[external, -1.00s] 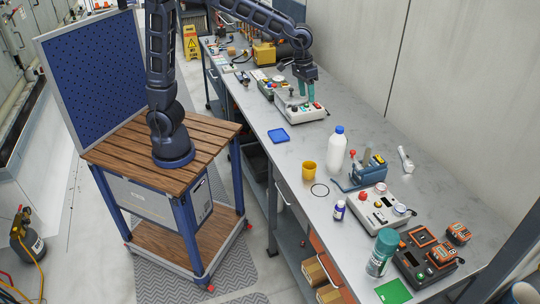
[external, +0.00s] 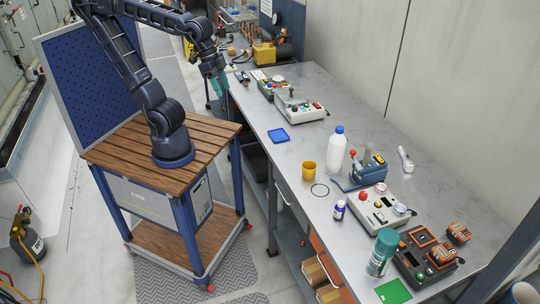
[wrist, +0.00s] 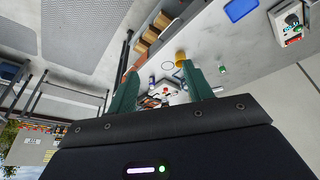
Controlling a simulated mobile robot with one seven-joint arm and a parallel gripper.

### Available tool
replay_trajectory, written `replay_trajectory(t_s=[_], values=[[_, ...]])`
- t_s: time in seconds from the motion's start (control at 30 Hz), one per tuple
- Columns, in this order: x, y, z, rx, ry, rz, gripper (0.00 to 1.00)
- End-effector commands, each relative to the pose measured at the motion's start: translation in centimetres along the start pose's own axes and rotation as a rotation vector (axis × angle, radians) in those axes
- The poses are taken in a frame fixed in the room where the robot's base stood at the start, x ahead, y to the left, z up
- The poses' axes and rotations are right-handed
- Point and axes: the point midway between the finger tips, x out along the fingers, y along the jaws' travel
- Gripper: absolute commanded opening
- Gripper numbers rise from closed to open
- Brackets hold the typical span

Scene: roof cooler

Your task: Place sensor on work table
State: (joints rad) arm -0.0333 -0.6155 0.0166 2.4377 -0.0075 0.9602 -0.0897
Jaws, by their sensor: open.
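The work table (external: 305,152) is a long grey bench along the wall, carrying many items. I cannot tell for certain which item is the sensor. A white control box (external: 300,106) with coloured buttons and a black knob stands on the table's middle part; it also shows at the upper right of the wrist view (wrist: 288,20). My gripper (external: 217,82) is raised off the table's left edge, left of this box. In the wrist view its two green fingers (wrist: 160,88) are wide apart with nothing held between them.
A blue tray (external: 279,135), yellow cup (external: 308,169), white bottle (external: 337,150) and a second control box (external: 378,208) stand along the table. An orange-and-black charger (external: 425,258) is at the near end. Bare tabletop lies right of the blue tray.

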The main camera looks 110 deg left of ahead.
Motion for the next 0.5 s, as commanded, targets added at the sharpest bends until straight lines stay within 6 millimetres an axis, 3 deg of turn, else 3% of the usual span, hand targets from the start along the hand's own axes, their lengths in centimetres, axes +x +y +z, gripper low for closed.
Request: replay_trajectory(t_s=[0.1,0.2,0.5], values=[[-0.1,0.4,2.9,0.068,0.022,0.004,0.51],[-0.1,0.5,4.4,0.108,0.033,0.005,0.51],[0.1,0.6,5.7,0.142,0.041,0.005,0.51]])
